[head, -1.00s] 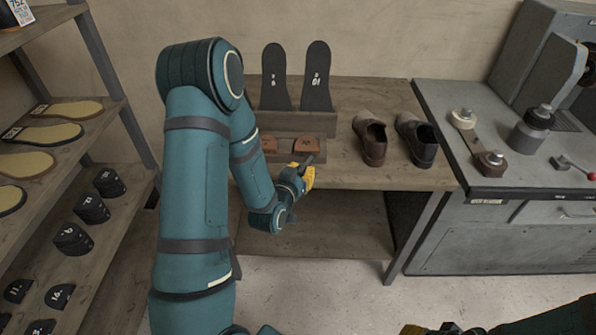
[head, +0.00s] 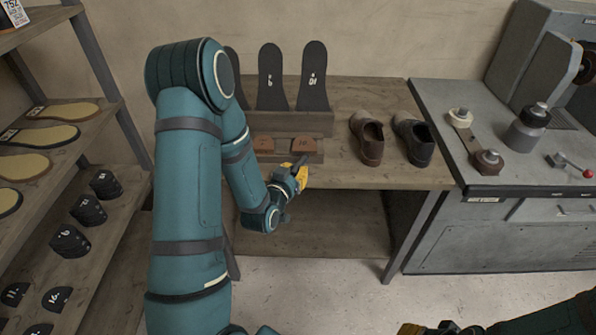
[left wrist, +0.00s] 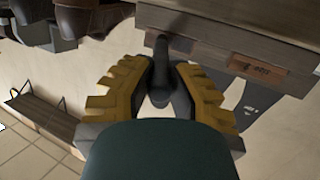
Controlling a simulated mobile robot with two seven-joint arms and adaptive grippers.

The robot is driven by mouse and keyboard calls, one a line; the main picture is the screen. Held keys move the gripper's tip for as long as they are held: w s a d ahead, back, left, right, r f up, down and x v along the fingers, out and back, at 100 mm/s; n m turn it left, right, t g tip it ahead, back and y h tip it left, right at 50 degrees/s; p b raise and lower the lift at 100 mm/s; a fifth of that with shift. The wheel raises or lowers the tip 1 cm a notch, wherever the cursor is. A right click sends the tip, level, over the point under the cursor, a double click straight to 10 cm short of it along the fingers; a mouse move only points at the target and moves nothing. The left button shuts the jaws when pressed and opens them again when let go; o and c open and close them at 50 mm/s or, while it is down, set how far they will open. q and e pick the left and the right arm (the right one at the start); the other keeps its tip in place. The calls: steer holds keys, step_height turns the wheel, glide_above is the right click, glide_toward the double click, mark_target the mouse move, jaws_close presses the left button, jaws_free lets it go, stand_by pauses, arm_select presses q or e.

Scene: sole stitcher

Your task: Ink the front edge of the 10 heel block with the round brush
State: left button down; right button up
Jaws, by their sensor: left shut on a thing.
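Two brown heel blocks sit on the small wooden rack at the front of the bench: a left one (head: 263,144) and a right one (head: 304,145). The right one seems to be marked 10, but the marking is small. In the left wrist view a brown block with a dark marking (left wrist: 258,70) shows at upper right. My left gripper (head: 302,177) is shut on a dark round-handled brush (left wrist: 160,72), just in front of and below the right block. The bristles cannot be made out. My right gripper (head: 412,329) is cut off at the bottom edge.
Dark numbered soles (head: 312,80) stand upright in a wooden holder behind the blocks. A brown shoe (head: 368,140) and a dark shoe (head: 413,140) stand to the right on the bench. A grey machine table (head: 440,115) adjoins at right. A shelf rack is at left.

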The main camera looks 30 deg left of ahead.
arm_select(q)
steer(key=shift+a, duration=0.1)
steer(key=shift+s+a, duration=0.45)
steer(key=shift+a, duration=0.25)
steer(key=shift+a, duration=0.1)
steer(key=shift+s+a, duration=0.65)
steer(key=shift+a, duration=0.35)
steer(key=shift+w+d, duration=0.55)
steer(key=shift+d, duration=0.25)
steer(key=shift+w+d+r, duration=0.15)
steer(key=shift+w+d, duration=0.3)
steer(key=shift+d, duration=0.35)
